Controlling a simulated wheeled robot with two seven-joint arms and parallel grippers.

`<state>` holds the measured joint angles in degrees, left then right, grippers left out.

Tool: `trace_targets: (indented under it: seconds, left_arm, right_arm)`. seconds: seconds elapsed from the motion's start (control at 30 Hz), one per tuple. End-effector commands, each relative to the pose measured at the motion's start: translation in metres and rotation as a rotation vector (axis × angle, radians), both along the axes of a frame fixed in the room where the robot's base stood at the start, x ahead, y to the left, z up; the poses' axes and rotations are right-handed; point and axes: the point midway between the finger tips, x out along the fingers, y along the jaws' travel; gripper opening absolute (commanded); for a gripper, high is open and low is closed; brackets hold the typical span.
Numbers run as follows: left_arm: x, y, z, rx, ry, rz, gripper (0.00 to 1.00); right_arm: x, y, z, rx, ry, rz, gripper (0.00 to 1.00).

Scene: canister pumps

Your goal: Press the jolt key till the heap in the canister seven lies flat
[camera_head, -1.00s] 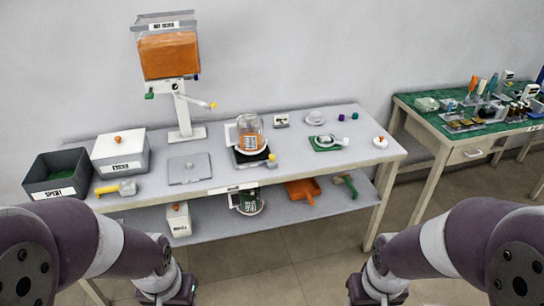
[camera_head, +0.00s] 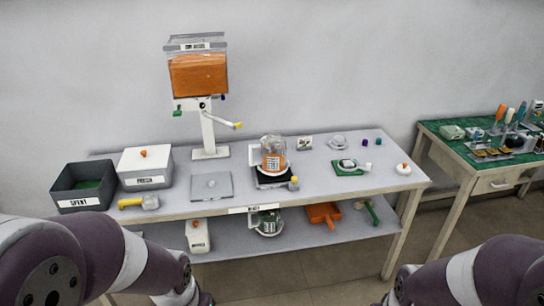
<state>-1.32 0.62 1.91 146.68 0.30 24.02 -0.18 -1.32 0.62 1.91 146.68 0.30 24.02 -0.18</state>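A clear canister (camera_head: 273,146) with orange contents and a printed label stands upright on a dark base (camera_head: 271,181) at the middle of the table. The label hides much of the contents, and I cannot tell whether the surface inside is heaped or flat. I cannot read a number on it. My two arms show at the lower corners, well short of the canister. Both grippers are out of the picture.
A hopper (camera_head: 198,75) of orange material stands behind on a post with a yellow-tipped lever. A dark bin (camera_head: 62,180), a white lidded box (camera_head: 145,167) and a yellow-handled tool (camera_head: 135,202) are at left. A grey plate (camera_head: 211,187) and a green pad (camera_head: 345,172) flank the canister.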

Motion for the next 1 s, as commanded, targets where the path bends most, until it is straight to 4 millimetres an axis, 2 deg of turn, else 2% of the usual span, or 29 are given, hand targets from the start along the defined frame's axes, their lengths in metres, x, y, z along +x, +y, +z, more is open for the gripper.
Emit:
trace_targets:
  seconds: [0.13,0.27,1.0]
  left_arm:
    - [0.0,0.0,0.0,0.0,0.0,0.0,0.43]
    - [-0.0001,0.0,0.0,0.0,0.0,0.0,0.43]
    - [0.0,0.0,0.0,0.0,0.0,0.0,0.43]
  right_arm:
    - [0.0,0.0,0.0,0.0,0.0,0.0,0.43]
    - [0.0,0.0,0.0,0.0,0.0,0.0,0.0]
    - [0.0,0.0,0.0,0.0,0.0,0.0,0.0]
